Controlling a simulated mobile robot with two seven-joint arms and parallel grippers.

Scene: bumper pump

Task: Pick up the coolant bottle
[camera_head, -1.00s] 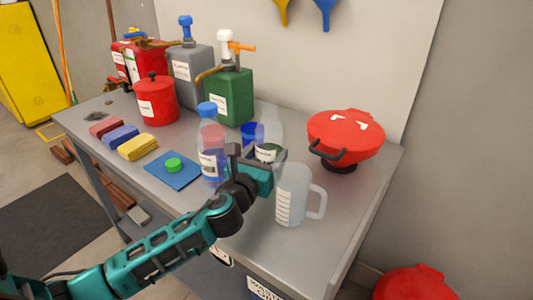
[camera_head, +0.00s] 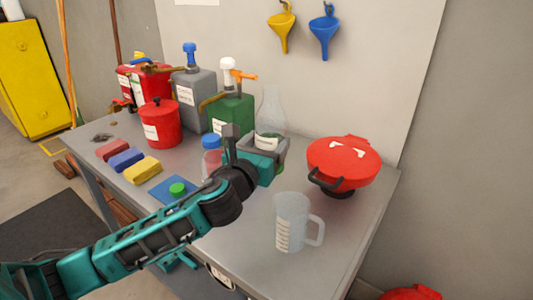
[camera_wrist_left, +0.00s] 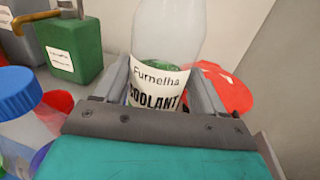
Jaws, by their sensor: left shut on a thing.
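The coolant bottle (camera_head: 271,108) is clear with a white label, and the wrist view (camera_wrist_left: 168,35) reads "COOLANT" on it. My left gripper (camera_head: 262,150) is shut around its lower part, with a finger on each side of the label. The bottle is near upright, above the table (camera_head: 240,235). Its base is hidden behind the gripper. My right gripper is not in view.
A blue-capped clear bottle (camera_head: 211,142) stands just left of my gripper. A measuring jug (camera_head: 291,222) and a red lidded container (camera_head: 343,160) stand to the right. Green (camera_head: 232,112) and grey (camera_head: 193,98) pump canisters stand behind. Funnels (camera_head: 324,32) hang on the wall.

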